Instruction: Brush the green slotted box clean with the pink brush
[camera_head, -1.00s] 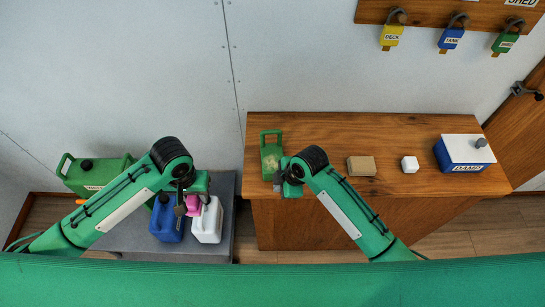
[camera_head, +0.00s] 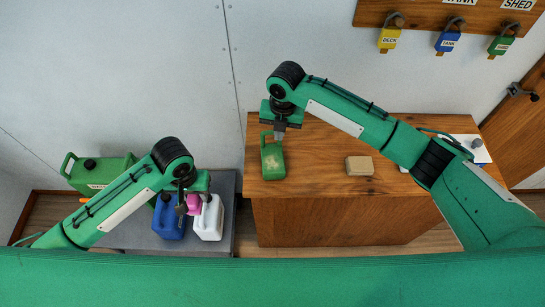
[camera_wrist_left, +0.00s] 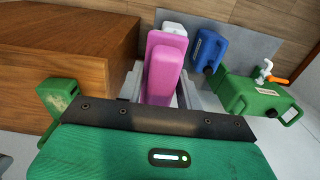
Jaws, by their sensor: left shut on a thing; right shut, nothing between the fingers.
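The green slotted box (camera_head: 273,163) stands near the left end of the wooden counter, with a pale dusty patch on its face. It also shows at the left of the left wrist view (camera_wrist_left: 58,96). My left gripper (camera_head: 187,206) is shut on the pink brush (camera_head: 195,202), over the grey surface left of the counter. The brush fills the middle of the left wrist view (camera_wrist_left: 163,68), apart from the box. My right gripper (camera_head: 280,134) is shut and empty at the box's far, handle end, partly covering it. I cannot tell whether it touches the box.
Blue (camera_head: 169,220) and white (camera_head: 209,219) jugs stand below my left gripper, beside a green can (camera_head: 95,172). A brown block (camera_head: 360,166) lies on the counter. My right arm partly hides a white-topped box (camera_head: 470,147). Padlocks hang above.

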